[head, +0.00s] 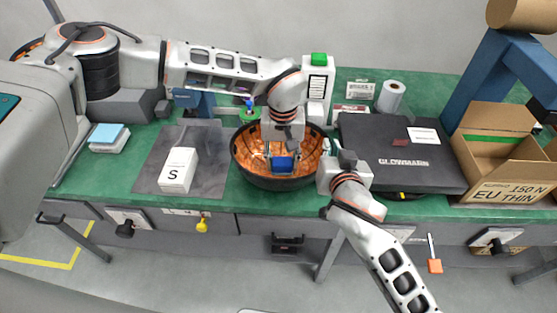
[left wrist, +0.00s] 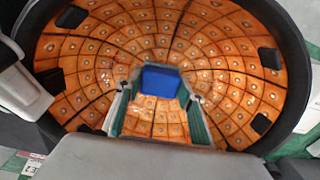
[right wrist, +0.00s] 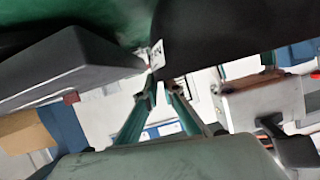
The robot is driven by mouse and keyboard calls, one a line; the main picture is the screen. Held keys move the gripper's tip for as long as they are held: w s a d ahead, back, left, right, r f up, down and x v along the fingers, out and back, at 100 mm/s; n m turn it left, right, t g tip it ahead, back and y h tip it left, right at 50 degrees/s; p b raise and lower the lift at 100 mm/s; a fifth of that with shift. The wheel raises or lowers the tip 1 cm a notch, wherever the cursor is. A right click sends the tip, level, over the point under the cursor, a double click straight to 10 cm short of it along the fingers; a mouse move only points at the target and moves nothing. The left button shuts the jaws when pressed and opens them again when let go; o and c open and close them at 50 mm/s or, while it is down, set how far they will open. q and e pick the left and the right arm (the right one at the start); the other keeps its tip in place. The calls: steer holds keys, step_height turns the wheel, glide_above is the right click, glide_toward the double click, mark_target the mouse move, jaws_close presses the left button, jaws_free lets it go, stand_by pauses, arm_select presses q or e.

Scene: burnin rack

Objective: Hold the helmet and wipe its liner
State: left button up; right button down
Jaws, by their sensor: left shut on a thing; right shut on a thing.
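The helmet (head: 237,165) lies open side up on the bench, a black shell with an orange padded liner (left wrist: 100,75). My left gripper (head: 282,154) reaches down into it, shut on a blue wiping pad (head: 283,164). In the left wrist view the pad (left wrist: 161,81) sits between the fingertips in front of the liner; whether it touches cannot be told. My right gripper (head: 327,149) is at the helmet's right rim, shut on it. In the right wrist view its fingers (right wrist: 163,84) meet near the dark shell (right wrist: 215,30); the exact contact is hard to see.
An open cardboard box (head: 500,190) is farther right. A white box marked S (head: 178,170) lies on a grey mat (head: 150,175) to the left. A white-and-green dispenser (head: 318,85) stands behind.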

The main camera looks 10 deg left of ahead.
arm_select(q)
steer(key=shift+d, duration=0.25)
arm_select(e)
steer(key=shift+f, duration=0.1)
arm_select(q)
steer(key=shift+s+a, duration=0.15)
steer(key=shift+a, duration=0.85)
steer(key=shift+d, duration=0.55)
steer(key=shift+r, duration=0.15)
step_height(320, 180, up, 14)
stand_by(0.4)
stand_by(0.4)
arm_select(e)
steer(key=c, duration=2.1)
jaws_free()
steer(key=shift+s, duration=0.1)
